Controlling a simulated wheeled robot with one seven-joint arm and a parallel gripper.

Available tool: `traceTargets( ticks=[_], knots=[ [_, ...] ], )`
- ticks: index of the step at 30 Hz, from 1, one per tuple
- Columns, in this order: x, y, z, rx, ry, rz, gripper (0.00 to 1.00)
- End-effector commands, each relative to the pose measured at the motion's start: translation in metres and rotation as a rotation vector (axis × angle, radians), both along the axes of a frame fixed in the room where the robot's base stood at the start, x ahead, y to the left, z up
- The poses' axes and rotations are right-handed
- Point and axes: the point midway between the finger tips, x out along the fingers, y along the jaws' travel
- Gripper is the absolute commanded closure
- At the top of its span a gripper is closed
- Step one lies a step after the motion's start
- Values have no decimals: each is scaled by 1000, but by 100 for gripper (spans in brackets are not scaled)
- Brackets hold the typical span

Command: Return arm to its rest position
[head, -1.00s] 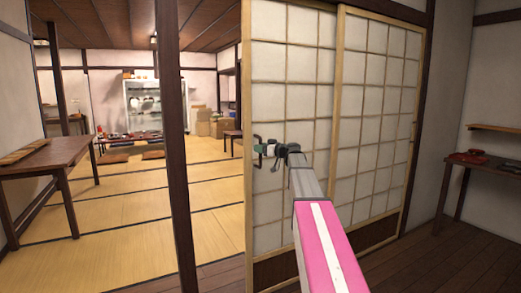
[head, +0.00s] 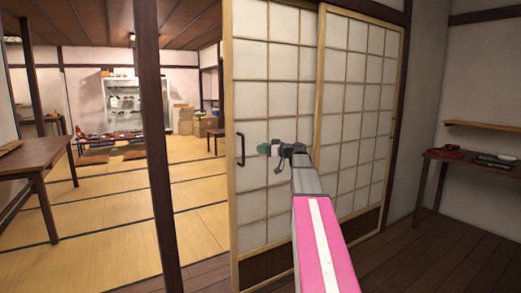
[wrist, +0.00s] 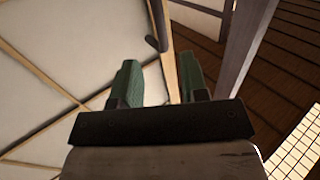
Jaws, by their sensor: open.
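My gripper (head: 268,149) is at the end of my outstretched arm, in front of the sliding shoji door (head: 275,90). In the wrist view my gripper (wrist: 158,80) shows two green fingers spread apart with nothing between them. The dark door handle (head: 240,150) is on the door's left edge, left of my gripper and apart from it. In the wrist view the handle (wrist: 157,25) lies beyond the fingertips.
A dark wooden post (head: 157,150) stands left of the door, with an open gap to a tatami room (head: 100,215). A wooden table (head: 40,165) is at left. A side table (head: 480,165) with small items stands at right, below a wall shelf (head: 490,125).

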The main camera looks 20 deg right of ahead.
Motion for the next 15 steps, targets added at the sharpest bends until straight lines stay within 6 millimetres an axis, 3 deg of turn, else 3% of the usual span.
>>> traceTargets(
  ticks=[5,8,11,15],
  knots=[
    [0,1,-1,-1,2,0,59],
    [-4,8,-13,-7,38,4,59],
    [-14,26,-47,-25,136,10,59],
    [-41,63,-121,-75,360,10,59]
  ],
)
